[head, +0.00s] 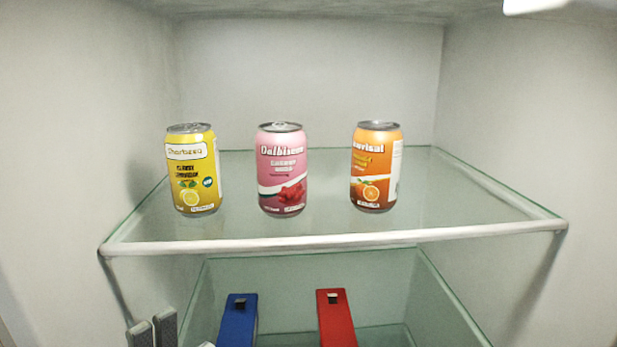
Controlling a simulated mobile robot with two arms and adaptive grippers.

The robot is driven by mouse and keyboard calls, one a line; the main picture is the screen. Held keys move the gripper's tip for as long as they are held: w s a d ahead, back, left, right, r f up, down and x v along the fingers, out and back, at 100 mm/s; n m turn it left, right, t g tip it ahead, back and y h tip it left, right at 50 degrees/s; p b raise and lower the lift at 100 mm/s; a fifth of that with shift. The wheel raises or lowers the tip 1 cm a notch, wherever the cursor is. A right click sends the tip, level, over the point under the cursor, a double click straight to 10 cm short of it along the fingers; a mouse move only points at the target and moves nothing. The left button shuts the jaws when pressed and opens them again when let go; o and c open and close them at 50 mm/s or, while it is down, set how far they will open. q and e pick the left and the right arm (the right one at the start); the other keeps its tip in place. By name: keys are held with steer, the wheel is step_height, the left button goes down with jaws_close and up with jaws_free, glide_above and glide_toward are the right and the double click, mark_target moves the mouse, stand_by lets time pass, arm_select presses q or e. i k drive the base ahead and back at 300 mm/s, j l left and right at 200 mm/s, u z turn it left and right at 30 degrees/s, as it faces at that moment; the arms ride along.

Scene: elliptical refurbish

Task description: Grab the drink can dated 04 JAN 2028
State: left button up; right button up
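Three drink cans stand upright in a row on the glass shelf (340,228). The yellow can (193,170) with a lemon picture is at left. The pink can (282,170) with a red flower-like picture is in the middle. The orange can (376,166) with an orange picture is at right. Small white print strips show low on the cans, but no date is readable. Two grey finger-like parts, apparently my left gripper (152,333), show at the bottom left, below the shelf front and apart from the cans; their opening is unclear. My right gripper is out of view.
The shelf has a pale front rim (330,241) and white side walls. Below it, a blue object (238,322) and a red object (337,320) are in a clear greenish bin (300,268). The shelf is clear right of the orange can and between cans.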

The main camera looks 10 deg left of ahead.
mark_target(280, 148)
steer(key=k+j, duration=0.2)
steer(key=j, duration=0.2)
steer(key=k+j, duration=0.15)
steer(key=j, duration=0.25)
steer(key=k+j+z, duration=0.1)
steer(key=j, duration=0.3)
steer(key=k+j, duration=0.5)
steer(key=j, duration=0.3)
steer(key=i+z, duration=0.05)
